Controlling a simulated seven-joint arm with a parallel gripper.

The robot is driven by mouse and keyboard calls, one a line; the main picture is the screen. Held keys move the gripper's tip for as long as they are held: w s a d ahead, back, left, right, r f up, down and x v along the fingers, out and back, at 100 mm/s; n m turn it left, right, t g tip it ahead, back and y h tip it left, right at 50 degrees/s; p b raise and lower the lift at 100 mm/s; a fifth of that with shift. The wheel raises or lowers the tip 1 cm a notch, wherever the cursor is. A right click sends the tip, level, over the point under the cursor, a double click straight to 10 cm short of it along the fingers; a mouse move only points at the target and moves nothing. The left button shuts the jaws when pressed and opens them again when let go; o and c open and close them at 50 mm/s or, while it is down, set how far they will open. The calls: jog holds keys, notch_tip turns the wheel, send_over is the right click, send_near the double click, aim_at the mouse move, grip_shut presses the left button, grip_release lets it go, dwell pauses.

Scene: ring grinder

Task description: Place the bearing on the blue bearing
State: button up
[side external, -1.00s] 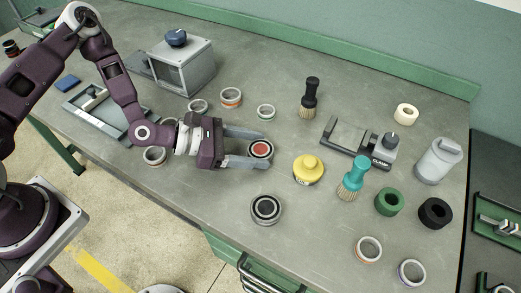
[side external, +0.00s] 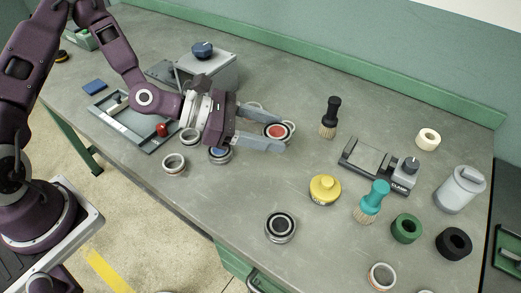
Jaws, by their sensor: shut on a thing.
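My gripper (side external: 278,133) is shut on a bearing with a red centre (side external: 277,132), held between the tips of its two long grey fingers. The bearing seems to be above the bench; its exact height is hard to judge. The blue bearing (side external: 220,154), a ring with a blue centre, lies on the bench just below and in front of the gripper body in the picture. It is left of the held bearing, and its upper part is partly covered by the gripper.
A dark round bearing (side external: 281,228), yellow-topped item (side external: 325,189), teal brush (side external: 373,200) and clamp fixture (side external: 370,165) stand to the right. A grey box (side external: 215,70) stands behind. The bench front centre is clear.

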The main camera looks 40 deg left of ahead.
jog(key=a, duration=0.6)
jog(key=g, duration=0.1)
send_over(220, 153)
jog(key=a, duration=0.1)
jog(key=shift+w+a+f+m, duration=0.1)
jog(key=shift+w+f+m, duration=0.1)
jog(key=shift+f, duration=0.3)
jog(key=shift+w+f+m, duration=0.1)
jog(key=shift+f+m, duration=0.1)
jog(key=shift+f, duration=0.3)
jog(key=shift+h, duration=0.4)
jog(key=shift+s+a+f, duration=0.1)
jog(key=shift+a+f, duration=0.05)
jog(key=shift+f, duration=0.75)
jog(key=shift+s+a+f, duration=0.1)
jog(key=shift+f, duration=0.85)
jog(key=shift+s+a+f, duration=0.1)
jog(key=shift+a+f, duration=0.05)
jog(key=shift+f, duration=0.75)
jog(key=shift+f, duration=0.15)
jog(key=o, duration=1.7)
